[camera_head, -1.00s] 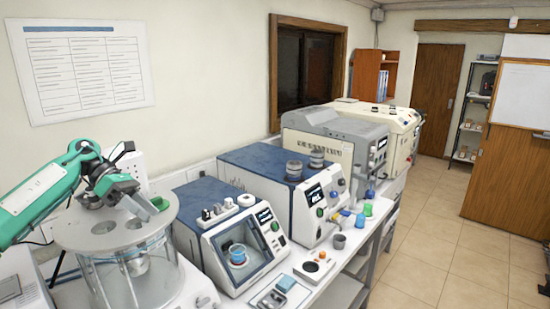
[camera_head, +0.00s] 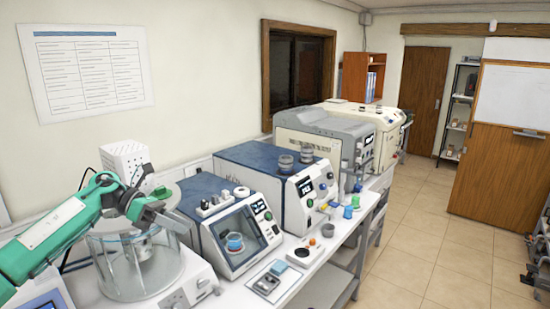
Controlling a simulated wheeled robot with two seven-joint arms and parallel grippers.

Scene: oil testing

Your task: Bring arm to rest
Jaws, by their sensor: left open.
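My left arm, green with dark joints, comes in from the left. Its gripper (camera_head: 160,208) is open and empty, over the glass vessel (camera_head: 138,270) with a grey round lid. The gripper and wrist hide part of the lid. A small green piece (camera_head: 162,192) shows just behind the gripper; I cannot tell whether they touch. I do not make out my right gripper.
Blue-and-white testers (camera_head: 238,240) (camera_head: 285,175) and a grey machine (camera_head: 322,135) stand along the bench to the right. Small cups, coloured caps and a small tray (camera_head: 268,283) lie at the bench front. The tiled floor (camera_head: 420,250) is open on the right; dark equipment (camera_head: 537,265) shows at the right edge.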

